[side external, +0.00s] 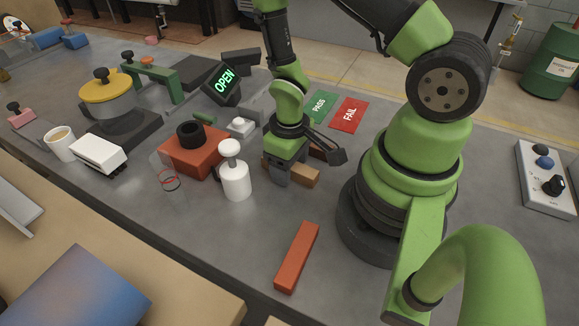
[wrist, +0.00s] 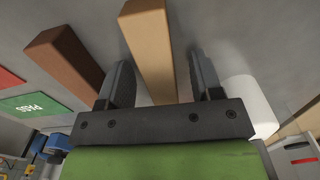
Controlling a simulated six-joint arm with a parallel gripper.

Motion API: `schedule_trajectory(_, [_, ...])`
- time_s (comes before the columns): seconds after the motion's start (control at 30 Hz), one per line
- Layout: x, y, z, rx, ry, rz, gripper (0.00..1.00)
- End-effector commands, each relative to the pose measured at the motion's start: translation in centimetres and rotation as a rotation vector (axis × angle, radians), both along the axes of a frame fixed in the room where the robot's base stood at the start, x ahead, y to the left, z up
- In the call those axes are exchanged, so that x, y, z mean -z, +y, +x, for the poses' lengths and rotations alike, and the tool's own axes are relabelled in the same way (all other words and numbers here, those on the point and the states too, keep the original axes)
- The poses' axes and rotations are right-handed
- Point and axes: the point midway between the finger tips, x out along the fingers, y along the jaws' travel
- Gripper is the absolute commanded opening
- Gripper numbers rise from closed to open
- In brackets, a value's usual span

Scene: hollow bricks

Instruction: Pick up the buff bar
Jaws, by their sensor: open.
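The buff bar (side external: 304,175) lies on the grey table under my gripper (side external: 277,180) in the side view. In the wrist view the buff bar (wrist: 149,45) runs up the picture between the two dark fingers of my gripper (wrist: 160,75). The fingers are open, one on each side of the bar, with a visible gap on both sides. The near end of the bar is hidden behind the gripper body. I cannot tell exactly how far down the fingertips reach.
A dark brown bar (wrist: 66,62) lies left of the buff bar in the wrist view. A white pump bottle (side external: 235,178) stands close to the gripper's left in the side view. A red-orange bar (side external: 297,257) lies toward the front, with clear table around it.

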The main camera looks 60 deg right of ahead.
Motion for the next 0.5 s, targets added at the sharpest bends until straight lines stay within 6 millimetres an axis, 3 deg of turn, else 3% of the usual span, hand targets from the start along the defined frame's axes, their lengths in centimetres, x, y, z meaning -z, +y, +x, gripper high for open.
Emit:
schedule_trajectory(0.1, [-0.03,0.00,0.01,0.000,0.000,0.000,0.57])
schedule_trajectory(0.33, [-0.05,0.00,0.01,0.000,0.000,0.000,0.04])
schedule_trajectory(0.5, [-0.06,0.00,0.01,0.000,0.000,0.000,0.02])
